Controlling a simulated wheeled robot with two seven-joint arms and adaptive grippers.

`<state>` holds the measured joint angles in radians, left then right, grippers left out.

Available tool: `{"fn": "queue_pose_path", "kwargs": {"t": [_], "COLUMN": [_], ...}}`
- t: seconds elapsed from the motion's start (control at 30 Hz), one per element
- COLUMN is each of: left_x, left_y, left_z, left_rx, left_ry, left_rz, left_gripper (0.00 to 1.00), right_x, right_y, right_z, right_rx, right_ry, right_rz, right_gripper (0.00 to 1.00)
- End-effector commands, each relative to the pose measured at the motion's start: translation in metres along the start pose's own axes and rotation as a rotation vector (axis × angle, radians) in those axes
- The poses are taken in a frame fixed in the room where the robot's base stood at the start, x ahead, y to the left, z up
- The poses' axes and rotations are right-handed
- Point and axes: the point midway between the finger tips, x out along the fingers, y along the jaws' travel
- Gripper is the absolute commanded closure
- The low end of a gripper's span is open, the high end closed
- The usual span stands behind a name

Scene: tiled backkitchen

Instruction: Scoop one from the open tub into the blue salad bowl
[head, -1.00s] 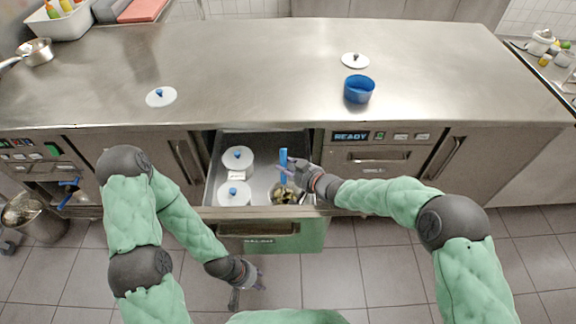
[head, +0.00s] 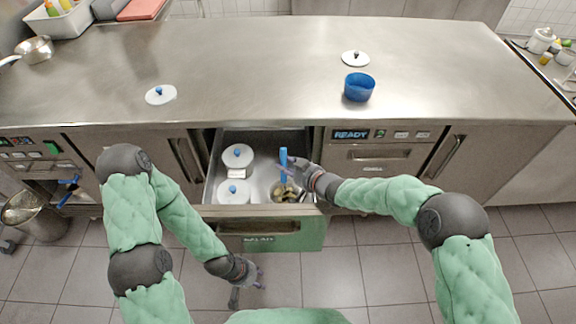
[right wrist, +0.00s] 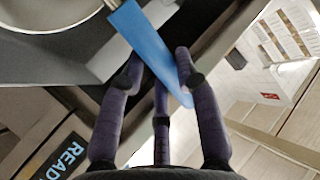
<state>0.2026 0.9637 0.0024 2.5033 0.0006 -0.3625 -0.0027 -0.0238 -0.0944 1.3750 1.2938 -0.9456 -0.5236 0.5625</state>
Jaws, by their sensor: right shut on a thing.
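The blue salad bowl (head: 359,87) stands upright on the right part of the steel counter and looks empty. An open drawer below holds the open tub (head: 286,199), which has dark and yellowish pieces in it. My right gripper (head: 291,171) is above this tub, shut on the upright blue handle of a scoop (head: 283,157). The blue handle (right wrist: 146,48) also crosses between the fingers in the right wrist view. The scoop's lower end is hidden in or behind the tub's contents. My left gripper (head: 249,279) is low in front of the drawer, fingers spread and empty.
Two lidded white tubs (head: 237,157) (head: 234,193) sit in the left of the drawer (head: 262,137). One loose lid (head: 154,97) lies on the counter at left, another (head: 348,61) behind the bowl. The counter's middle (head: 255,70) is clear.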

Motion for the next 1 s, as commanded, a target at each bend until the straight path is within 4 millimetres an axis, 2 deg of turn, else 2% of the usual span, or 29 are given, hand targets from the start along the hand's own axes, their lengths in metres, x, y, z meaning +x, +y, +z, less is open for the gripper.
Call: {"fn": "queue_pose_path", "kwargs": {"t": [1.0], "left_x": [0.009], "left_y": [-0.003], "left_z": [0.000], "left_rx": [0.000], "left_ry": [0.000], "left_rz": [0.000], "left_gripper": [0.60], "right_x": [0.005], "right_y": [0.003], "right_z": [0.014], "right_rx": [0.003], "right_ry": [-0.004], "right_rz": [-0.001], "right_gripper": [1.00]}}
